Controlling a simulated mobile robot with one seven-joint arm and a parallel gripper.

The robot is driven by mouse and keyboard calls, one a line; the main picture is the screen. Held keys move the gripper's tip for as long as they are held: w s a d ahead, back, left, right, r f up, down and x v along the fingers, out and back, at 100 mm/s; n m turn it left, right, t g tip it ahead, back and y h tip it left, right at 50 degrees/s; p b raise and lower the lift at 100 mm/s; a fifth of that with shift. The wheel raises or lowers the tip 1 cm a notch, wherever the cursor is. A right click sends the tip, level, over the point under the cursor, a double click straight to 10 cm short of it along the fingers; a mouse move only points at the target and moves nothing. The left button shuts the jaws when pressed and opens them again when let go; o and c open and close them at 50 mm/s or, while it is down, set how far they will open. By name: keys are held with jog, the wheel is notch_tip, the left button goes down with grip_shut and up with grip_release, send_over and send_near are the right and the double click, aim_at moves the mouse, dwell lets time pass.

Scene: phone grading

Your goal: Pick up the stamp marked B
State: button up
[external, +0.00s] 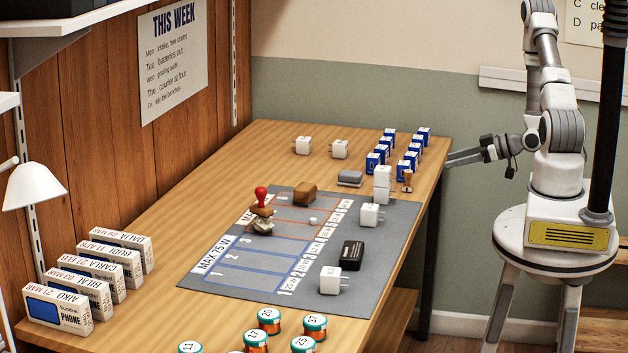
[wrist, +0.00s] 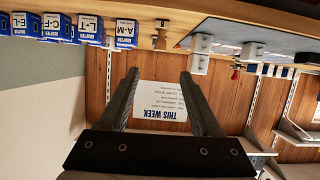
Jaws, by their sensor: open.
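A small wooden stamp (external: 408,181) stands upright near the table's right edge, beside white chargers. In the wrist view, which is upside down, the stamp (wrist: 160,38) hangs at the top and its dark mark looks like a B. My gripper (external: 446,158) is open and empty, to the right of the stamp, just off the table's right edge. In the wrist view the gripper (wrist: 158,77) has its fingers spread, with the stamp beyond them and between them in the picture. A red-handled stamp (external: 261,196) sits on a pile on the grey mat.
Blue boxes (external: 388,160) stand in rows behind the stamp. White chargers (external: 382,185) and a grey block (external: 350,178) stand close on its left. The grey mat (external: 215,284) holds more chargers and a black block (external: 352,254). Phone boxes and jars stand at the front.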

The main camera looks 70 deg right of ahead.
jog(key=b, duration=1.1)
send_near(410, 172)
jog(key=f+x, duration=0.1)
jog(key=x, duration=0.5)
jog(key=b+x, duration=0.1)
jog(key=x, duration=0.1)
jog(key=shift+w+r, duration=0.35)
jog(key=x, duration=0.1)
jog(key=b+x, duration=0.1)
jog(key=x, duration=0.3)
jog(key=shift+d+f+b, duration=0.2)
jog(key=shift+d+b, duration=0.05)
jog(key=shift+b, duration=0.1)
grip_shut()
